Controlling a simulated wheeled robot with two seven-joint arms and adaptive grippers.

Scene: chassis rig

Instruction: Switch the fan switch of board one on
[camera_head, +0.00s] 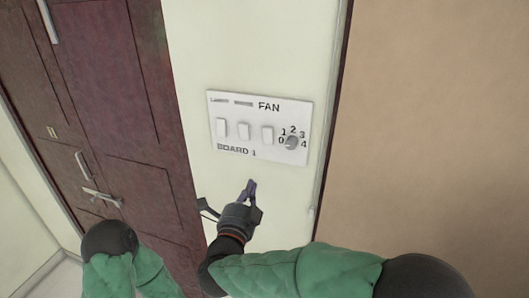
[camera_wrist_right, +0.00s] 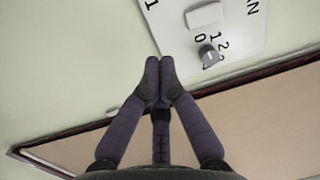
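The white switch board (camera_head: 232,107) is on the pale wall, marked "BOARD 1" and "FAN". It has three white rocker switches: left (camera_head: 221,127), middle (camera_head: 243,130) and right (camera_head: 267,134). A grey round knob (camera_head: 292,142) with numbers 0 to 4 is at its right end. I cannot tell the switches' positions or the knob's setting. My right gripper (camera_head: 249,187) is below the board, pointing up, apart from it and empty. The right wrist view shows its fingertips (camera_wrist_right: 160,64) together, with one switch (camera_wrist_right: 204,16) and the knob (camera_wrist_right: 208,55) beyond. My left gripper is out of view.
A dark red-brown door (camera_head: 110,95) with a handle and bolt (camera_head: 101,195) is left of the board. A dark vertical edge (camera_head: 333,110) and a tan surface (camera_head: 435,130) are on the right. The wall around the board is clear.

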